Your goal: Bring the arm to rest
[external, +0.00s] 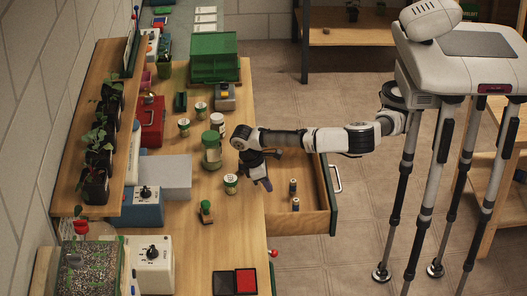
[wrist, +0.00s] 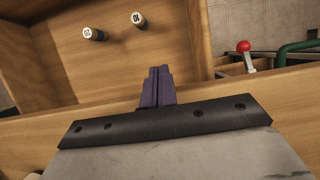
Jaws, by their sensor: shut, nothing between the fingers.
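My gripper (external: 264,182) hangs at the end of my outstretched arm (external: 320,140), near the bench's front edge and beside the open drawer (external: 318,185). In the wrist view its dark purple fingers (wrist: 157,86) are pressed together with nothing between them. Two small dark cylinders with white numbered tops stand inside the drawer (wrist: 180,60), one on the left (wrist: 92,33) and one on the right (wrist: 138,19).
Several jars, among them one with a white lid (external: 231,184), stand on the bench left of my gripper. A small green-and-wood stamp (external: 206,211) and a red-and-black pad (external: 235,282) lie nearer. A red knob (wrist: 243,46) shows beside the drawer.

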